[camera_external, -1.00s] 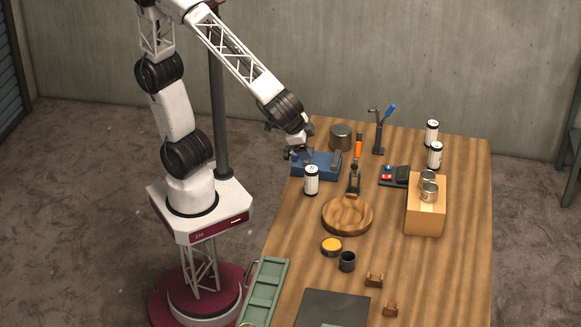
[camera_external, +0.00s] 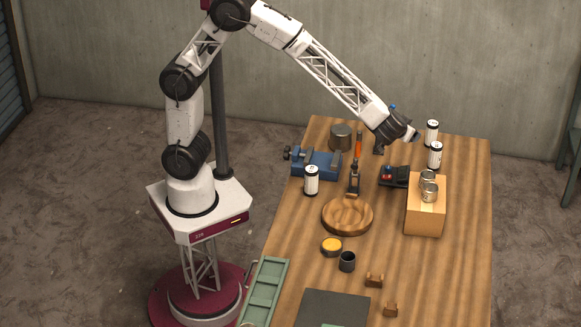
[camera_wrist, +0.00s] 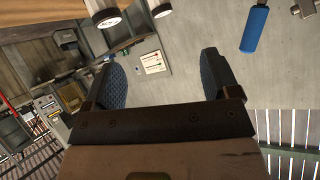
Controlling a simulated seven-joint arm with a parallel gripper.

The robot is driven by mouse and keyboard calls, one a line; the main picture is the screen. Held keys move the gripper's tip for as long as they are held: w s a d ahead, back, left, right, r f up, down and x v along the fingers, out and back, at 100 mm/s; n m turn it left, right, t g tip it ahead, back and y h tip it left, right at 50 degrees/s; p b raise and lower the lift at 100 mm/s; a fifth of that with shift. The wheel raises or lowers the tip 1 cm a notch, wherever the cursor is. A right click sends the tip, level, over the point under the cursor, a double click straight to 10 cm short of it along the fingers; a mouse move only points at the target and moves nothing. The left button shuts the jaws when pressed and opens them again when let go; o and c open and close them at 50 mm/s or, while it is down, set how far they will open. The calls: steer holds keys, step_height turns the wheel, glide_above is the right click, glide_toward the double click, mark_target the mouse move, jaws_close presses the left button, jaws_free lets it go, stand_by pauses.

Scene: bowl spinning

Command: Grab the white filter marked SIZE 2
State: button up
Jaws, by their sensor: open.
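Three white filters with black ends stand upright on the table: one at the left (camera_external: 312,180), one at the far right (camera_external: 431,133), and one just in front of that (camera_external: 435,155). Their size markings are too small to read. My gripper (camera_external: 413,136) is above the back of the table, just left of the two right filters and apart from them. In the wrist view its two blue padded fingers (camera_wrist: 163,76) are spread, with nothing between them. Two white filters, one nearer (camera_wrist: 105,15) and one partly cut off (camera_wrist: 161,9), show along the top edge.
A cardboard box (camera_external: 425,214) with cans on it stands in front of the right filters. A blue vise (camera_external: 315,164), metal pot (camera_external: 340,136) and wooden bowl (camera_external: 347,218) are further left. A blue handle (camera_wrist: 255,29) shows in the wrist view. The table's right strip is clear.

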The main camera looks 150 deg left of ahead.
mark_target(428, 124)
steer(key=s+a+f+n, duration=0.1)
steer(key=s+a+f, duration=0.1)
steer(key=a, duration=0.5)
steer(key=s+a+f+n+g+y, duration=0.1)
steer(key=a+f, duration=0.3)
steer(key=a, duration=0.4)
steer(key=shift+s+a+f+n+y, duration=0.2)
steer(key=shift+s+n+y, duration=0.1)
steer(key=shift+s+n, duration=0.5)
steer(key=shift+s, duration=0.1)
steer(key=shift+x, duration=1.25)
steer(key=shift+x, duration=2.65)
steer(key=shift+f, duration=0.1)
steer(key=shift+d, duration=0.1)
steer(key=shift+c, duration=0.3)
steer(key=c, duration=1.2)
